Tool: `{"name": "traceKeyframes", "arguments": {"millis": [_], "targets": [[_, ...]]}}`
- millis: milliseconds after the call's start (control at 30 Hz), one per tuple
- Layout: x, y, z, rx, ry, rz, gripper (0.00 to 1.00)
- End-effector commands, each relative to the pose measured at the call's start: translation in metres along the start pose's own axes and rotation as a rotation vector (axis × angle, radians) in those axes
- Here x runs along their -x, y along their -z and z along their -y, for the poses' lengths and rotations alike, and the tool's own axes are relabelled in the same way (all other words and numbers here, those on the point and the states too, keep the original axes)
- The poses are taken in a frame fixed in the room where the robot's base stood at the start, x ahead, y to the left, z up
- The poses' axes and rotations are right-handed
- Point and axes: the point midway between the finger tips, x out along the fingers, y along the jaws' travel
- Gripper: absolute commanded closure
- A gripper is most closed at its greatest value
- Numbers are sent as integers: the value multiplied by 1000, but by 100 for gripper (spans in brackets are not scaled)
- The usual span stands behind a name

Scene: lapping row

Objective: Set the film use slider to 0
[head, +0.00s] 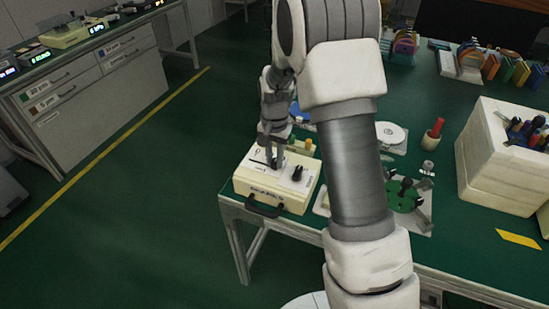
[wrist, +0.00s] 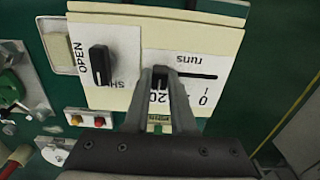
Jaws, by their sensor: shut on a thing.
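The film use slider is on a cream box (head: 247,186) at the bench's front left corner. In the wrist view its dark slot (wrist: 195,76) runs sideways across a white plate marked "runs", with "20" near the left end and "0" near the right end. My gripper (wrist: 160,72) is at the left end of the slot, by the "20". Its fingers are shut on the slider's knob, which is mostly hidden between them. In the head view my gripper (head: 274,164) points down onto the top of the box.
A black rotary knob (wrist: 100,65) marked "OPEN" stands left of the slot. Red and yellow buttons (wrist: 88,120) sit beside the box. A black handle (head: 264,207) is on the box's front. A green round fixture (head: 405,195) and a white bin (head: 500,165) stand to the right.

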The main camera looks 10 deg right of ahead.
Motion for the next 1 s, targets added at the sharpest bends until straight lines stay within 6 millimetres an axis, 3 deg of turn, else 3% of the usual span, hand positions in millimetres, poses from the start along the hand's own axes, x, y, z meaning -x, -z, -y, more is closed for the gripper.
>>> {"name": "traceKeyframes", "arguments": {"millis": [467, 800, 1000], "targets": [[1, 0, 4, 1, 1, -1, 100], [2, 1, 67, 4, 2, -3, 100], [1, 0, 80, 1, 2, -3, 100]]}}
